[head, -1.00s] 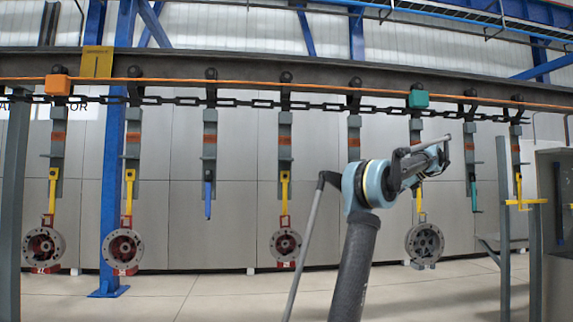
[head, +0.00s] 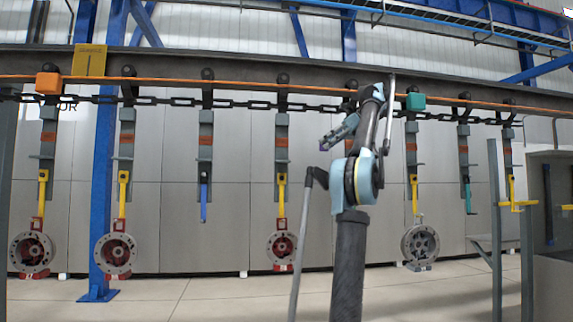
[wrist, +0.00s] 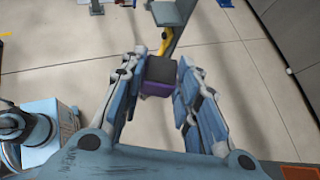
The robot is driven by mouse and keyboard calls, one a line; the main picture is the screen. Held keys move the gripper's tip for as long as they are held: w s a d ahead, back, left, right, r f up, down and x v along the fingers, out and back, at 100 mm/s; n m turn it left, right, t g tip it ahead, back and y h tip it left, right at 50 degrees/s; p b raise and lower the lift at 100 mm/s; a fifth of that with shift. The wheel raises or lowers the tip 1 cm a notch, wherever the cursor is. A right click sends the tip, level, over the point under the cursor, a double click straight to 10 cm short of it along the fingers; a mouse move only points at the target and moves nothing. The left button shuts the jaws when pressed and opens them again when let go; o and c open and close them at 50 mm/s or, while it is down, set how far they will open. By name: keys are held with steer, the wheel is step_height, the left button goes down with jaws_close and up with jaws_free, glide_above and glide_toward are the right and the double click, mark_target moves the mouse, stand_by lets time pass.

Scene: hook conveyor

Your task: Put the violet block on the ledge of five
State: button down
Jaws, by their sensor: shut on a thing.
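My gripper (wrist: 160,72) is shut on the violet block (wrist: 155,89), which sits between the two blue-grey fingers in the wrist view. Its upper face looks dark, its near face violet. In the head view, my gripper (head: 324,146) is raised left of my arm, with a small violet patch at its tip. Several grey hangers hang from the overhead beam, each with small side ledges, such as the hanger (head: 205,150) left of my gripper and the hanger (head: 282,150) nearer it. Another hanger is mostly hidden behind my arm. I can read no number five on any hanger.
An orange box (head: 49,83) and a teal box (head: 415,101) sit along the beam (head: 240,62). Yellow, blue and teal hooks hang below; some carry round metal parts such as the wheel (head: 420,244). A blue column (head: 104,190) stands left; posts and yellow bars (head: 518,205) stand right.

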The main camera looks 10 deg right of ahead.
steer(key=w+a, duration=0.2)
steer(key=a, duration=0.3)
steer(key=w+a, duration=0.3)
steer(key=a, duration=0.2)
steer(key=w+a, duration=0.2)
steer(key=a, duration=0.4)
steer(key=shift+w+a, duration=0.1)
steer(key=shift+w, duration=0.15)
steer(key=shift+f, duration=1.75)
steer(key=c, duration=1.2)
jaws_free()
steer(key=v, duration=1.2)
steer(key=shift+r, duration=0.15)
